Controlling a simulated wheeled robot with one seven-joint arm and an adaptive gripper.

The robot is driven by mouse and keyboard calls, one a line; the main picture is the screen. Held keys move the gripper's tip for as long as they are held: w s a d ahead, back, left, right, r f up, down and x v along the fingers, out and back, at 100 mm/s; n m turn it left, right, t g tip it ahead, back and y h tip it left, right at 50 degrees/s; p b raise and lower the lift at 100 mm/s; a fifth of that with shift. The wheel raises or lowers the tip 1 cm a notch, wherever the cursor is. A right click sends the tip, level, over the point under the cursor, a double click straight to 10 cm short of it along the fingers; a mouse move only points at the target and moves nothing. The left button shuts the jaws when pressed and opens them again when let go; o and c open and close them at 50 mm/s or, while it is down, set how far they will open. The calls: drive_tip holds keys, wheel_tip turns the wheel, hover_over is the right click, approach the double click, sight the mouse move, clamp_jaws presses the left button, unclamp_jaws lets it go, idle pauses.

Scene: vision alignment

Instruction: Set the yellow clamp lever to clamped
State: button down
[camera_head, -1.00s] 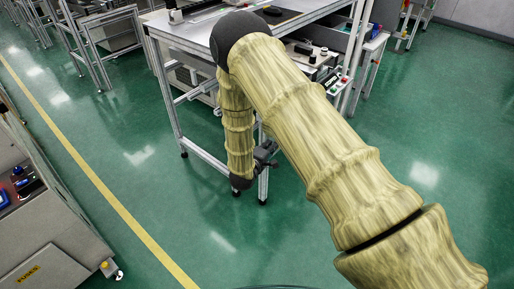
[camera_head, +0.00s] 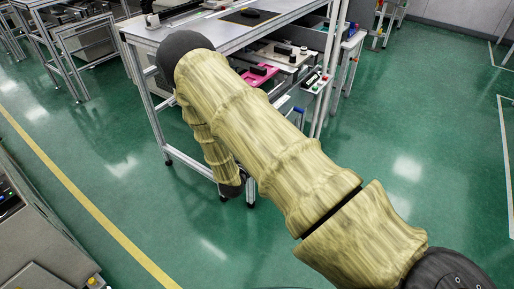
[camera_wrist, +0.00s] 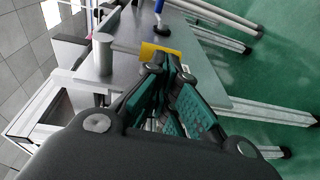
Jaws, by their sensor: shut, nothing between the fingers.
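A small yellow piece (camera_wrist: 150,47) shows just past my fingertips in the wrist view, on or over a grey bench surface. Its lower part is hidden behind the fingers, and I cannot tell whether it is the clamp lever or how it is set. My gripper (camera_wrist: 168,68) has teal-padded fingers, shut and empty, and appears close to the yellow piece; I cannot tell whether they touch. In the head view my arm hides the fingers, and I make out no yellow lever there.
A blue-and-white upright part (camera_wrist: 159,18) and a grey cylinder (camera_wrist: 102,52) stand near the yellow piece. A pink item (camera_head: 261,72) lies beyond my arm. Green floor is clear at right.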

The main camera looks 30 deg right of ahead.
drive_tip(key=f+v, duration=0.1)
drive_tip(key=v, duration=1.2)
drive_tip(key=shift+s+a, duration=0.2)
drive_tip(key=shift+s, duration=0.15)
